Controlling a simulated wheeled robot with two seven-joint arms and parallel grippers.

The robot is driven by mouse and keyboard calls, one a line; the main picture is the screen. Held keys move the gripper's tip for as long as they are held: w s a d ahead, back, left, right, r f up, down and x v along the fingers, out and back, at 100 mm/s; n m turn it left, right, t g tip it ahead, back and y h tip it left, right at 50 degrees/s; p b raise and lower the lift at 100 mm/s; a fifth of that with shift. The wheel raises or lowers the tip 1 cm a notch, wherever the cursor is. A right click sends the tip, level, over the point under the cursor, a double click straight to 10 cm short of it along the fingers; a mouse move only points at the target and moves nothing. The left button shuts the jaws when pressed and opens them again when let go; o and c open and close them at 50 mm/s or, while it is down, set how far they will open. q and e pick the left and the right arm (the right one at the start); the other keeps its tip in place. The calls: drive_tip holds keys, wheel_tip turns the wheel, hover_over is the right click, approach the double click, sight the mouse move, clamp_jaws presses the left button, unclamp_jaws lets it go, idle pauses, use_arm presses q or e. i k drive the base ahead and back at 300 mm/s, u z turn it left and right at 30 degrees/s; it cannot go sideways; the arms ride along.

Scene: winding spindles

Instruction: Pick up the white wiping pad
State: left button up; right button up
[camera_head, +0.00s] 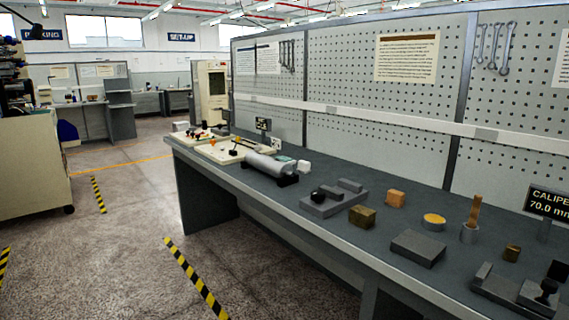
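A small white block (304,166), possibly the white wiping pad, is on the grey workbench (330,225), just right of a grey cylindrical spindle (262,164). It is too small to tell for sure. A flat pale green-white piece (283,158) lies behind the spindle, partly hidden by it. Neither of my grippers is in view.
The bench runs along a pegboard wall (385,90). On it are cream trays (222,152), a dark grey fixture (333,198), a brass block (362,216), an orange block (395,199), a grey block (418,248) and a caliper sign (548,203). The floor left of the bench is open.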

sight(304, 166)
drive_tip(key=u, duration=0.35)
drive_tip(key=k, duration=0.9)
drive_tip(key=u, duration=1.35)
drive_tip(key=i, duration=2.75)
drive_tip(key=z, duration=0.55)
drive_tip(key=i, duration=1.85)
drive_tip(key=z, duration=1.15)
